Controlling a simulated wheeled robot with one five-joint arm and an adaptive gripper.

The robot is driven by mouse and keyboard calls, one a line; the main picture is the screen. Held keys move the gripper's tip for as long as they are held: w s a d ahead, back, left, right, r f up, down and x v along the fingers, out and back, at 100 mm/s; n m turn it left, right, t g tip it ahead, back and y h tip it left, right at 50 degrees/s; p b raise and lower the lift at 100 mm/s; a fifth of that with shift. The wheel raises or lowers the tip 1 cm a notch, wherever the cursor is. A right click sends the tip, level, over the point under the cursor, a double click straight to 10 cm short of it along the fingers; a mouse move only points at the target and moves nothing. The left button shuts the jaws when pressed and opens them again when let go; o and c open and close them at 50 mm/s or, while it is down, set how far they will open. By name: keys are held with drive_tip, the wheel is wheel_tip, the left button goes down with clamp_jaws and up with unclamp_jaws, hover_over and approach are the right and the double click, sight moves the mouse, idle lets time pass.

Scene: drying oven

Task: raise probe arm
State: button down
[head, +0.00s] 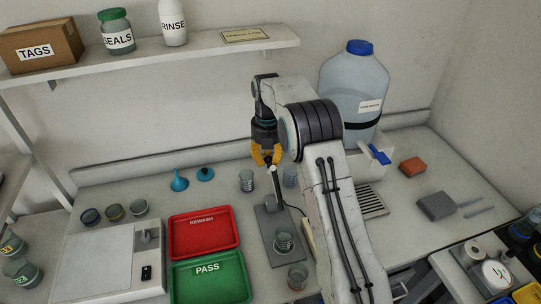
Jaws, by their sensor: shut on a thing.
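The probe arm (275,184) rises from a grey stand plate (268,240) on the bench, and a pale knob (272,168) shows at its upper end. My gripper (265,156), with orange fingers, points down and is shut on the probe arm at this upper end. The exact contact is small and partly hidden by the fingers. A glass beaker (284,243) stands on the plate, below the arm.
Glass beakers stand near the arm, at its left (246,181) and in front (297,277). A red REWASH tray (204,250) and a green PASS tray (210,296) lie left. A large blue-capped jug (353,85) stands behind right. A shelf (150,54) overhangs the back left.

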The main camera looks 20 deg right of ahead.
drive_tip(key=shift+w+d+f+p, duration=0.1)
drive_tip(key=shift+w+f+p, duration=0.2)
drive_tip(key=shift+w, duration=0.4)
drive_tip(key=shift+w+d+f+p, duration=0.1)
drive_tip(key=shift+w+f+p, duration=0.25)
drive_tip(key=shift+w, duration=0.35)
drive_tip(key=shift+w+f+p, duration=0.15)
drive_tip(key=shift+w+f, duration=0.25)
drive_tip(key=shift+w, duration=0.3)
drive_tip(key=shift+w+f, duration=0.1)
drive_tip(key=shift+w, duration=0.1)
drive_tip(key=c, duration=1.4)
unclamp_jaws()
drive_tip(key=shift+w+f, duration=0.1)
drive_tip(key=shift+w, duration=0.05)
drive_tip(key=shift+o, duration=0.7)
drive_tip(key=shift+w+d+f, duration=0.15)
drive_tip(key=shift+w+f, duration=0.1)
drive_tip(key=shift+w, duration=0.15)
drive_tip(key=shift+o, duration=0.7)
drive_tip(key=shift+w, duration=0.1)
drive_tip(key=shift+o, duration=1.3)
drive_tip(key=shift+s+r, duration=0.25)
drive_tip(key=shift+s, duration=0.05)
drive_tip(key=shift+w, duration=0.1)
